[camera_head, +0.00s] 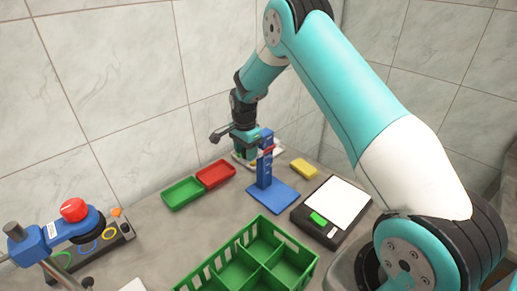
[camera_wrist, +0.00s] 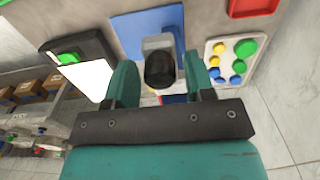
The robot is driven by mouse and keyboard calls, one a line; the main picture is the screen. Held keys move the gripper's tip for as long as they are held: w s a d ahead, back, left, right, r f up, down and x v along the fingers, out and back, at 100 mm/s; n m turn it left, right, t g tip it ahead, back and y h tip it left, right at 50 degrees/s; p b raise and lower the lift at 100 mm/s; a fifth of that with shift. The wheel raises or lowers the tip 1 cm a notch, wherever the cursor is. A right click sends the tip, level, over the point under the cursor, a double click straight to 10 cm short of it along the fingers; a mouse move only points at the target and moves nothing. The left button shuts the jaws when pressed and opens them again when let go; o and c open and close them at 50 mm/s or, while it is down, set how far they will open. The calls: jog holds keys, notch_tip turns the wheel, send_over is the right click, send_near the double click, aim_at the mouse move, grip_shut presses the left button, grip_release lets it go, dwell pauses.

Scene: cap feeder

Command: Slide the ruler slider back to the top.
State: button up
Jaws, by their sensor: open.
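The ruler stand has a blue base (camera_head: 274,195) and an upright blue column (camera_head: 265,172). A red part (camera_head: 267,150), which looks like the slider or its marker, shows near the upper part of the column, partly covered by my gripper. My gripper (camera_head: 256,146) is at the column's upper end and is open. In the wrist view the fingers of my gripper (camera_wrist: 160,78) stand apart on both sides of a dark round-ended piece with a grey body (camera_wrist: 158,43), above the blue base (camera_wrist: 125,28). I cannot tell whether they touch it. The slider's exact height is hidden.
A black scale with a white plate (camera_head: 337,203) stands right of the base. Green (camera_head: 183,193) and red (camera_head: 216,173) trays lie left. A green divided crate (camera_head: 300,278) is in front. A button panel (camera_wrist: 230,58) and yellow block (camera_head: 304,169) are nearby.

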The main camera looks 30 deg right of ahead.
jog(key=c, duration=0.7)
jog(key=shift+r, duration=0.15)
jog(key=shift+r+p, duration=0.7)
jog(key=shift+r, duration=0.3)
jog(key=o, duration=0.7)
